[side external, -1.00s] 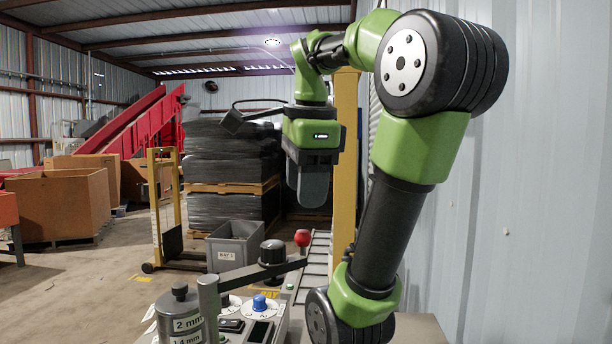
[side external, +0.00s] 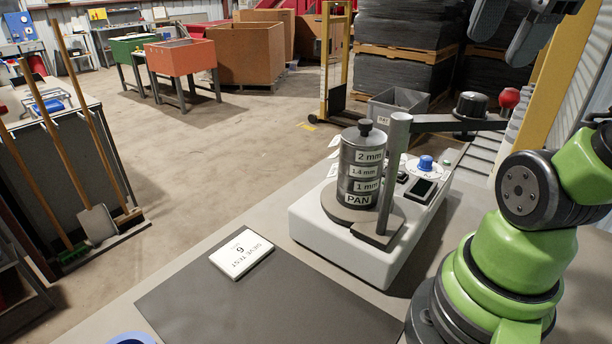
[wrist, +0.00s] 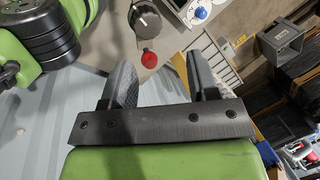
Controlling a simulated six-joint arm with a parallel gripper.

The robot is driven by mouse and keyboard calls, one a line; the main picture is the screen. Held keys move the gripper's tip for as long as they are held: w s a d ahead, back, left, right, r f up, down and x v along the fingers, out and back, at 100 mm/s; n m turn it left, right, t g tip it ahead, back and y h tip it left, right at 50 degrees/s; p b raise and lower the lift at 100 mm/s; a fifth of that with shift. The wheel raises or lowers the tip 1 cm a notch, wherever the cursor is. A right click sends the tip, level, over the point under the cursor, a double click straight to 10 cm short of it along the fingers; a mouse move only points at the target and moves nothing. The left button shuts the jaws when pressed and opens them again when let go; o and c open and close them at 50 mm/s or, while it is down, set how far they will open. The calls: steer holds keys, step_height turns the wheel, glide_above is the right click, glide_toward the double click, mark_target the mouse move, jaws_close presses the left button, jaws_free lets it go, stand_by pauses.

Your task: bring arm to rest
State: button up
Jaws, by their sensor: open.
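My gripper (side external: 508,28) shows at the top right edge of the side view, with two grey fingers apart. In the wrist view my gripper (wrist: 162,82) is open, with nothing between its fingers. It hangs in free air, touching nothing that I can see. My green and black arm stands at the right of the side view; its upper part is cut off by the frame.
A sieve stack (side external: 361,170) sits upright on a pale shaker (side external: 360,246) left of my arm. A card (side external: 241,254) lies on a dark mat (side external: 270,310).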

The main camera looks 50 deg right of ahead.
steer(key=w+a+f+n+t+y, duration=0.2)
steer(key=a+n, duration=0.4)
steer(key=n, duration=0.4)
steer(key=w+a+f+n+t+y, duration=0.2)
steer(key=a+n, duration=0.4)
steer(key=n, duration=0.4)
step_height(320, 180, down, 2)
steer(key=shift+w+f+n+t, duration=0.1)
steer(key=shift+w+n+t, duration=0.3)
steer(key=shift+w, duration=0.25)
stand_by(0.5)
